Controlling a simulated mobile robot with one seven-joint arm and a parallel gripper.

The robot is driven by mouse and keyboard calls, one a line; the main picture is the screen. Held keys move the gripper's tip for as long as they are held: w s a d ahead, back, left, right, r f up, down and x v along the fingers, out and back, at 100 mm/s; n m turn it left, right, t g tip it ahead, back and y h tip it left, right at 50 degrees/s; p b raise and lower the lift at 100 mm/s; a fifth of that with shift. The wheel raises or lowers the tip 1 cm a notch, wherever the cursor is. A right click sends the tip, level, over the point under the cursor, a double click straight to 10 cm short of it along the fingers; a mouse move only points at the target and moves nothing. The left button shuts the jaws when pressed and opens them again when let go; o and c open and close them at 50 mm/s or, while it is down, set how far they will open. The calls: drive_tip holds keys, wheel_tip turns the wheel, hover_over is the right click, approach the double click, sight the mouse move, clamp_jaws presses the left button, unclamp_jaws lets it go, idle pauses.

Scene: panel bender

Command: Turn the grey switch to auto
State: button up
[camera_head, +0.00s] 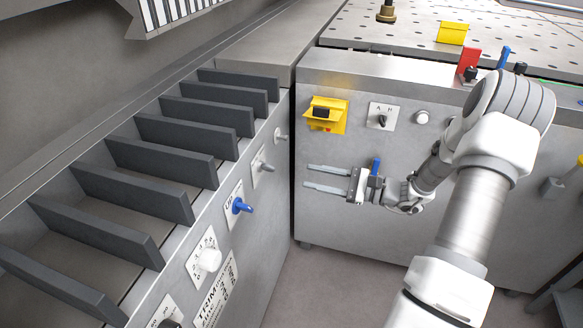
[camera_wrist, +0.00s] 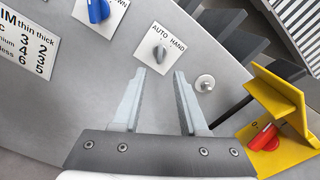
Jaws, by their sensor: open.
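The grey switch (camera_wrist: 160,52) sits on a white plate lettered AUTO on the left and HAND on the right. I cannot tell which word its knob points to. In the head view the grey switch (camera_head: 264,166) is on the side of the left cabinet, beyond the blue switch (camera_head: 241,206). My gripper (camera_head: 307,177) is open and empty, pointing left towards that panel, with a gap between its fingertips and the switch. In the wrist view the switch appears just past and between the fingertips of my gripper (camera_wrist: 160,74).
A round grey button (camera_wrist: 205,83) is right of the switch plate. A yellow bracket with a red knob (camera_wrist: 265,137) is on the adjoining cabinet. That cabinet also has a small A/H switch (camera_head: 382,120). Dark dividers (camera_head: 200,114) line the left cabinet's top.

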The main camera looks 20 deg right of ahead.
drive_tip(key=p+v, duration=0.1)
drive_tip(key=v, duration=0.6)
idle(0.3)
